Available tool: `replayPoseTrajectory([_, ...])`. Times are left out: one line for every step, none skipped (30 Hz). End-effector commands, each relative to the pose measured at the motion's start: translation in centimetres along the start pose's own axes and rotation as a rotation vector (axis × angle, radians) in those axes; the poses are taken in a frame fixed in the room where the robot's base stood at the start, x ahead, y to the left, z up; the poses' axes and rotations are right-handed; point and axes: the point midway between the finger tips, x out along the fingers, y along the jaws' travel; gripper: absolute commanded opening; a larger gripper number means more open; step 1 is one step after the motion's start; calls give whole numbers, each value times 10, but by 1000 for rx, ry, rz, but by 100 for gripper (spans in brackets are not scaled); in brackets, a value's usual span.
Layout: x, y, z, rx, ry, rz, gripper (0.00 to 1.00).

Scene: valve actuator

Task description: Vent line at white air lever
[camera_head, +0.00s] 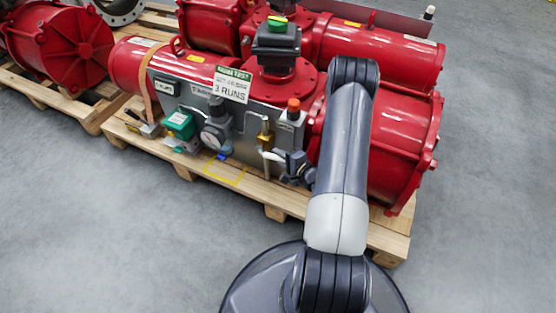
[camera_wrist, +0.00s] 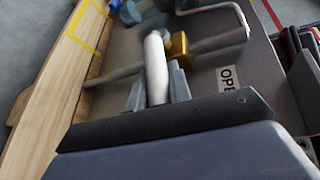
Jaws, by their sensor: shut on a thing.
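The white air lever (camera_wrist: 156,62) stands up between the fingers of my gripper (camera_wrist: 158,88) in the wrist view. The gripper is shut on it, and the fingers hide its lower end. A brass valve body (camera_wrist: 178,47) sits right beside the lever. In the head view the white lever (camera_head: 271,156) shows below the brass fitting (camera_head: 265,134) on the grey panel. My gripper (camera_head: 290,168) reaches it from the right, and the exact contact is too small to see there.
A bent metal bar (camera_wrist: 240,14) passes close to the valve. Red actuators (camera_head: 375,55) rise behind, on a wooden pallet (camera_head: 240,189). The floor in front is clear.

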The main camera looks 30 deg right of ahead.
Motion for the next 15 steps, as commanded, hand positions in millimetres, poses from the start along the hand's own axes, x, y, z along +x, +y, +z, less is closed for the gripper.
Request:
replayPoseTrajectory([0, 11, -2, 18, -4, -25, 0])
replayPoseTrajectory([1, 12, -2, 25, -10, -41, 0])
replayPoseTrajectory([1, 14, -3, 32, -15, -61, 0])
replayPoseTrajectory([1, 14, -3, 38, -19, -75, 0])
replayPoseTrajectory([1, 15, -3, 44, -22, -87, 0])
replayPoseTrajectory([1, 16, -3, 51, -27, -104, 0])
replayPoseTrajectory([2, 17, -3, 56, -30, -113, 0])
replayPoseTrajectory([2, 17, -3, 60, -33, -123, 0])
replayPoseTrajectory([2, 18, -3, 64, -36, -134, 0])
replayPoseTrajectory([2, 18, -3, 67, -39, -141, 0])
replayPoseTrajectory([2, 18, -3, 70, -41, -148, 0])
replayPoseTrajectory([2, 18, -3, 73, -43, -155, 0])
replayPoseTrajectory([2, 18, -3, 75, -45, -159, 0])
replayPoseTrajectory([2, 19, -3, 77, -46, -162, 0])
replayPoseTrajectory([1, 19, -3, 79, -47, -166, 0])
